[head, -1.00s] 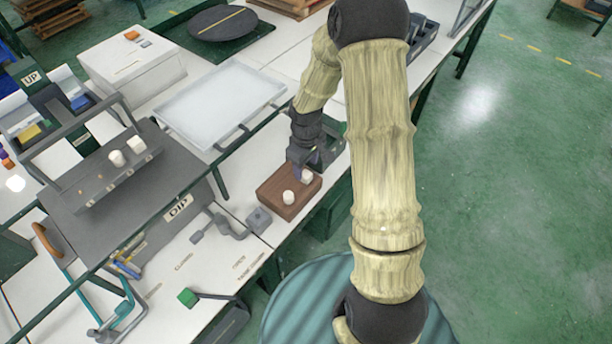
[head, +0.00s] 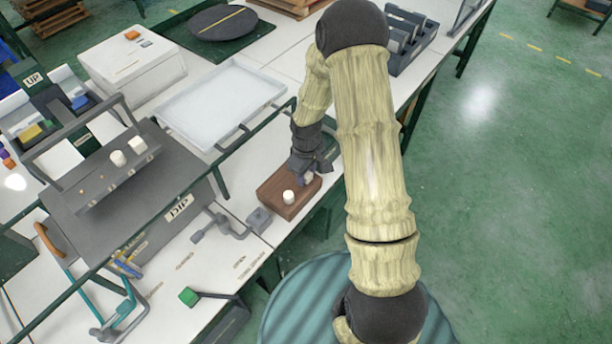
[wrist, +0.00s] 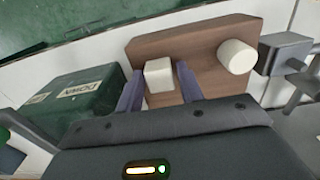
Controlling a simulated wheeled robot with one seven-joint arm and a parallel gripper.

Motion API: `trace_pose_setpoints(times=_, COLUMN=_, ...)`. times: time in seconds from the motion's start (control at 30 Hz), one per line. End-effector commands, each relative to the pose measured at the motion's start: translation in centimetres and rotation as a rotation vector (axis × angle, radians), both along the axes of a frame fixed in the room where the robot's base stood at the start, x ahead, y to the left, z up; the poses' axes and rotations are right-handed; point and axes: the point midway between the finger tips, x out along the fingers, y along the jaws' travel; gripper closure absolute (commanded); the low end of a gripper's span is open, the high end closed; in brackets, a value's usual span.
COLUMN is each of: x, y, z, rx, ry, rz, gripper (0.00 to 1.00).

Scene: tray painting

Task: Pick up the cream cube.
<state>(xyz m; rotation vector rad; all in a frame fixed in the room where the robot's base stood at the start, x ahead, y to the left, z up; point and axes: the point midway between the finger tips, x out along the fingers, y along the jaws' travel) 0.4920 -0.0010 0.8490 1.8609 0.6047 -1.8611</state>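The cream cube (wrist: 158,75) sits on a brown wooden block (wrist: 200,40), to the left of a cream cylinder (wrist: 237,57) in the wrist view. My gripper (wrist: 160,72) is open, with one purple-grey finger on each side of the cube. Whether the fingers touch the cube is not clear. In the head view, my gripper (head: 309,170) is over the far right end of the wooden block (head: 272,196) and partly hides the cube (head: 309,178). The cylinder (head: 288,197) stands apart from it, nearer the block's middle.
A grey clamp-like fixture (head: 258,220) stands next to the block's left end. A white tray (head: 215,107) lies behind, and a grey rack labelled DIP (head: 180,208) stands to the left. A green box (wrist: 75,100) is left of my gripper in the wrist view.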

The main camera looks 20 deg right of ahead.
Motion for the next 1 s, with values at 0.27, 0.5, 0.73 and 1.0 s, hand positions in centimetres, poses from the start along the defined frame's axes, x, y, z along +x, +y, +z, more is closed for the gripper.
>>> trace_pose_setpoints(times=0.27, x=0.0, y=0.0, z=0.0, rx=0.0, ry=0.0, rz=0.0, gripper=0.95)
trace_pose_setpoints(times=0.5, x=0.0, y=0.0, z=0.5, rx=0.0, ry=-0.001, rz=-0.001, gripper=0.95)
trace_pose_setpoints(times=0.73, x=0.1, y=0.0, z=3.6, rx=0.0, ry=-0.005, rz=-0.002, gripper=0.95)
trace_pose_setpoints(times=1.0, x=0.1, y=0.0, z=8.6, rx=0.0, ry=-0.005, rz=-0.002, gripper=0.95)
